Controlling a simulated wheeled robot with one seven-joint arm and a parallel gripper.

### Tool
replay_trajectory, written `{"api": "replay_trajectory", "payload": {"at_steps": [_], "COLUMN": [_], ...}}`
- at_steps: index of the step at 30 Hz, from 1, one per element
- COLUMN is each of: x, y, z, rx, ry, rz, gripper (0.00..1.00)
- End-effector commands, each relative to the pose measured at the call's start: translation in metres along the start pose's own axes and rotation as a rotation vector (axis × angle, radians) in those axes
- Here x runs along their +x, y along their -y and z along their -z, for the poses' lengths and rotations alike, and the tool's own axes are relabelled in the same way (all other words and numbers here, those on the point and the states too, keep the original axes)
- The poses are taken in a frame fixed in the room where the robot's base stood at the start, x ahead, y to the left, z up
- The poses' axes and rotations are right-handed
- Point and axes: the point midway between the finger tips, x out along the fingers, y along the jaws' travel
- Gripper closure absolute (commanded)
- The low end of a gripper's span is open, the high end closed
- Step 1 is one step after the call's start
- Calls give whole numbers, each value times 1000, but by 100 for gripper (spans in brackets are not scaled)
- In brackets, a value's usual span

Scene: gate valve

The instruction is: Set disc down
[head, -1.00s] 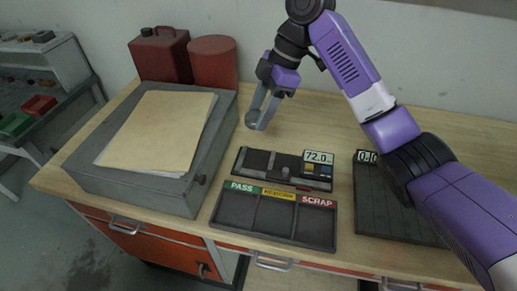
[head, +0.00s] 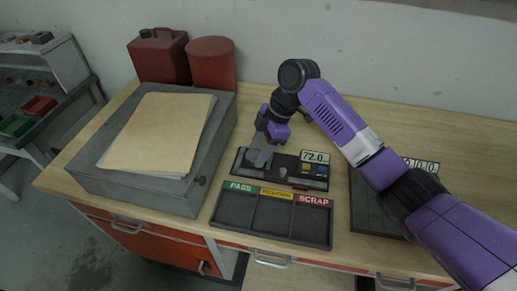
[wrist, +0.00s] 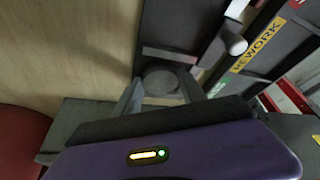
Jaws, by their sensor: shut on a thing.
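A small grey disc (wrist: 162,80) sits between my fingertips in the wrist view. My gripper (head: 257,160) is shut on it, pointing down at the left part of a dark gauge fixture (head: 302,185). The fixture has a small display reading 72.0 (head: 315,157). In the wrist view the fixture (wrist: 175,25) lies just beyond the disc. I cannot tell whether the disc touches it. A dark sorting tray (head: 272,243) lies in front, with labels PASS, a yellow one and SCRAP; its three compartments look empty.
A large grey block (head: 85,180) with a tan folder (head: 158,130) stands at left, before a red can (head: 160,58) and a red cylinder (head: 212,62). A slatted dark plate (head: 370,215) with another display lies at right, partly under my arm. Bare bench lies behind the fixture.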

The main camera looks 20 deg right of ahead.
Motion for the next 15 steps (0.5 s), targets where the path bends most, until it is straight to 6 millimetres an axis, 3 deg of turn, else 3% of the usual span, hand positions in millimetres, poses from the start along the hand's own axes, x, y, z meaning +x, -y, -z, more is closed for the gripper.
{"api": "replay_trajectory", "payload": {"at_steps": [8, 9, 11, 15], "x": [2, 3, 2, 2], "y": [0, 0, 0, 0], "z": [0, -1, -1, -1], "rx": [-1, -1, -1, -1], "ry": [-1, 0, 0, 0], "rz": [-1, 0, 0, 0], "gripper": [100, 50, 43, 43]}}
